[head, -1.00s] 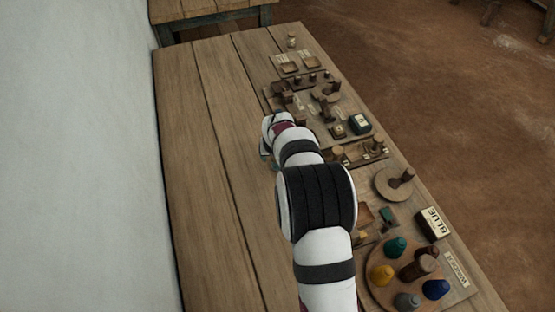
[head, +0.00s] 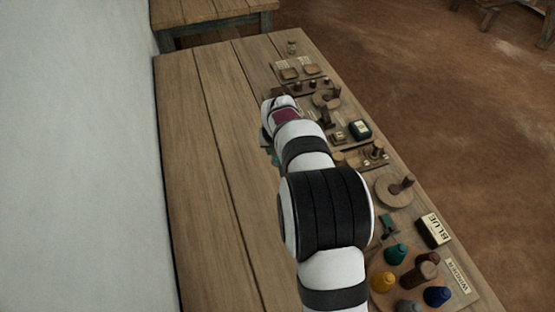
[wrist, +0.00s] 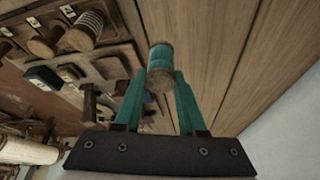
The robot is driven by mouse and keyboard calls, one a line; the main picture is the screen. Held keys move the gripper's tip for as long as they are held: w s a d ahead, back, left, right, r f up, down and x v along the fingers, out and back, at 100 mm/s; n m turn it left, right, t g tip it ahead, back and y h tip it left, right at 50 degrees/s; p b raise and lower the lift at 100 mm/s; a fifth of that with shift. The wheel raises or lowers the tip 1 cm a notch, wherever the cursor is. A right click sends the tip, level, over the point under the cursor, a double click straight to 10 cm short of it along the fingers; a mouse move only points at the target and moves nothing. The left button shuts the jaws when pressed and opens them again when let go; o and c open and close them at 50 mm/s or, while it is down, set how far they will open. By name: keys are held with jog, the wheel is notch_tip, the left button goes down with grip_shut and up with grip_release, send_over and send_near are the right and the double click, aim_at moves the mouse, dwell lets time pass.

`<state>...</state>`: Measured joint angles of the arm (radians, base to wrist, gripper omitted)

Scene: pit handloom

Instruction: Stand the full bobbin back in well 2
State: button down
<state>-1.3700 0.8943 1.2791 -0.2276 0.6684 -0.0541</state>
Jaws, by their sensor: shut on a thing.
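In the wrist view my gripper (wrist: 160,80) is shut on a bobbin wound with blue thread (wrist: 160,60), with its wooden end toward the camera. The bobbin is held above bare table planks, to the side of the wooden rack. The rack (wrist: 118,66) fills the upper left and carries small number labels; one label (wrist: 67,12) looks like a 2. A bare wooden bobbin (wrist: 44,42) and a pale-wound bobbin (wrist: 86,31) stand in it. In the head view my wrist hides the bobbin and part of the rack.
In the head view a turntable with coloured cones (head: 396,253), a box marked BLUE (head: 433,230) and a round wooden stand (head: 394,190) lie along the table's right side. A dark block (head: 360,129) sits farther back. The left planks (head: 200,180) are clear, beside a wall.

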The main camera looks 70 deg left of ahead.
notch_tip(320, 180, up, 4)
jog(key=shift+r, duration=0.15)
jog(key=shift+w, duration=0.2)
jog(key=w+d+r+m+t, duration=0.1)
jog(key=w+d, duration=0.4)
jog(key=w, duration=0.4)
jog(key=w+d+m, duration=0.2)
jog(key=w+d, duration=0.3)
jog(key=w, duration=0.4)
jog(key=w+d+r+m+t, duration=0.1)
jog(key=w+d, duration=0.3)
jog(key=w, duration=0.5)
jog(key=shift+h, duration=0.4)
jog(key=s+a+f, duration=0.1)
jog(key=a+f, duration=0.1)
jog(key=a, duration=0.1)
jog(key=s+a+f, duration=0.2)
jog(key=a, duration=0.1)
jog(key=s+a+f, duration=0.1)
jog(key=a+f, duration=0.1)
jog(key=a, duration=0.1)
jog(key=shift+s+a+f, duration=0.4)
jog(key=shift+a+f, duration=0.05)
jog(key=shift+f, duration=1.9)
jog(key=shift+f, duration=0.15)
